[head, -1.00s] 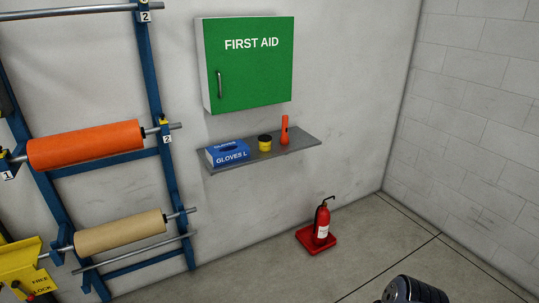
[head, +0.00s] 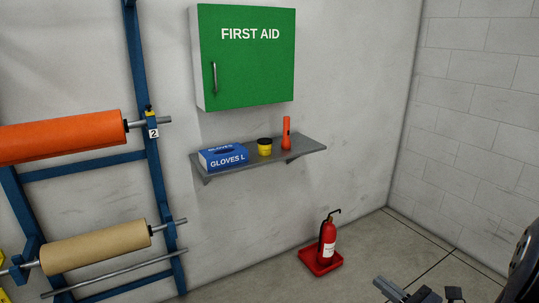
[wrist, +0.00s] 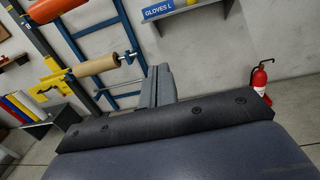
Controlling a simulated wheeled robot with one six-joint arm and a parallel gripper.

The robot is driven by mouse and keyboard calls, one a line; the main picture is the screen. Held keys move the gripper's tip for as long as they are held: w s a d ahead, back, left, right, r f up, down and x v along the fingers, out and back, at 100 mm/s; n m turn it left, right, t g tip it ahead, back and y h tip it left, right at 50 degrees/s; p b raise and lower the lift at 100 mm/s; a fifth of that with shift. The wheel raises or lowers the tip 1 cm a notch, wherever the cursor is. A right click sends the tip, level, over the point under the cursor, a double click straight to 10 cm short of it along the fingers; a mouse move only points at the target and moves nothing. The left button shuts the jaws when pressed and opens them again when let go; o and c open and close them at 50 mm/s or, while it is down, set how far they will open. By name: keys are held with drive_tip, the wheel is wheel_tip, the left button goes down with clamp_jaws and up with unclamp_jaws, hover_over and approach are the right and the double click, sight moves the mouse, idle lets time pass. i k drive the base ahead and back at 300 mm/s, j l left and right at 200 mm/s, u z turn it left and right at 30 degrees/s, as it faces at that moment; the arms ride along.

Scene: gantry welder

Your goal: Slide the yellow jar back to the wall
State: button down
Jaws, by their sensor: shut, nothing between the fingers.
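The yellow jar (head: 265,148) with a black lid stands upright on the grey wall shelf (head: 310,147). It is between the blue glove box (head: 224,158) and the orange flashlight (head: 286,134). In the wrist view only a sliver of the jar (wrist: 192,2) shows at the top edge. My gripper (wrist: 158,86) is shut and empty, its fingers together in the wrist view. In the head view part of it shows at the bottom right, well below the shelf and apart from the jar.
A green first aid cabinet (head: 248,65) hangs above the shelf. A red fire extinguisher (head: 328,242) stands on the floor below, to the right. A blue rack with an orange roll (head: 60,137) and a tan roll (head: 95,247) is at the left. The air before the shelf looks clear.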

sight(265, 144)
drive_tip(key=i+j, duration=0.3)
drive_tip(key=i, duration=0.2)
drive_tip(key=i+j, duration=0.3)
drive_tip(key=i, duration=0.2)
drive_tip(key=i+j+z, duration=0.1)
drive_tip(key=i+j, duration=0.2)
drive_tip(key=i, duration=0.25)
drive_tip(key=i+j, duration=0.35)
drive_tip(key=i, duration=0.15)
